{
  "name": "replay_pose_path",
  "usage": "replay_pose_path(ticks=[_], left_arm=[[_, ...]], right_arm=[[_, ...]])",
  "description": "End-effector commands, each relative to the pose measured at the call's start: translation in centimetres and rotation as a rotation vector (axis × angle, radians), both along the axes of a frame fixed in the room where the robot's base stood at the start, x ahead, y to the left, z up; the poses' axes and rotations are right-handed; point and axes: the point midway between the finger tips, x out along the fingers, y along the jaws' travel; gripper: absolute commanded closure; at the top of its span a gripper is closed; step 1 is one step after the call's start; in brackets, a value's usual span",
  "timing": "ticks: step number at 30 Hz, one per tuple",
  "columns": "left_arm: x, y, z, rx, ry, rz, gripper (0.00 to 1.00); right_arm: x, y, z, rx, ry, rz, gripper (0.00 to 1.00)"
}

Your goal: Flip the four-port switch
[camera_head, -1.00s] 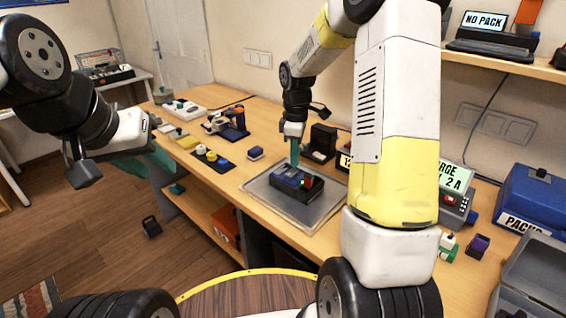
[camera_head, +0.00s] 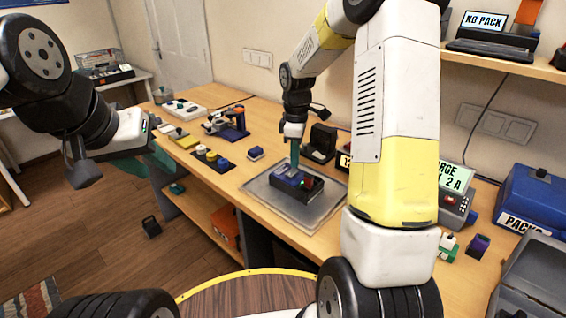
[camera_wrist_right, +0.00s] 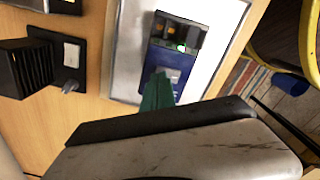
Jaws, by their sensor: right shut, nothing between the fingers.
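A dark box with a blue panel (camera_head: 285,181) sits on the grey tray on the bench; it looks like the four-port switch. A red part shows at its right end in the head view. The right wrist view shows its blue face (camera_wrist_right: 172,66) and a row of dark openings with a small bright light. My right gripper (camera_head: 294,167) points down at the box, with its teal fingers shut and empty. In the right wrist view its fingertips (camera_wrist_right: 160,76) overlap the blue face; contact is unclear. My left gripper (camera_head: 160,158) is off the bench at left, its fingers partly hidden.
The grey tray (camera_head: 258,190) has free room around the box. Black stands (camera_head: 320,143) are behind it.

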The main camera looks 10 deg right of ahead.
Motion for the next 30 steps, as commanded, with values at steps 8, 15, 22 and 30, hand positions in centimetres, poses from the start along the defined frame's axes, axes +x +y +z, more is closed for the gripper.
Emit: replay_pose_path(ticks=[8,15,22,30], left_arm=[[0.0,0.0,0.0,0.0,0.0,0.0,0.64],[0.0,0.0,0.0,0.0,0.0,0.0,0.64],[0.0,0.0,0.0,0.0,0.0,0.0,0.64],[0.0,0.0,0.0,0.0,0.0,0.0,0.64]], right_arm=[[0.0,0.0,-0.4,0.0,0.0,0.0,1.0],[0.0,0.0,-0.8,-0.001,0.0,0.0,1.0],[0.0,0.0,-1.1,-0.001,0.0,0.0,1.0],[0.0,0.0,-1.6,-0.001,0.0,0.0,1.0]])
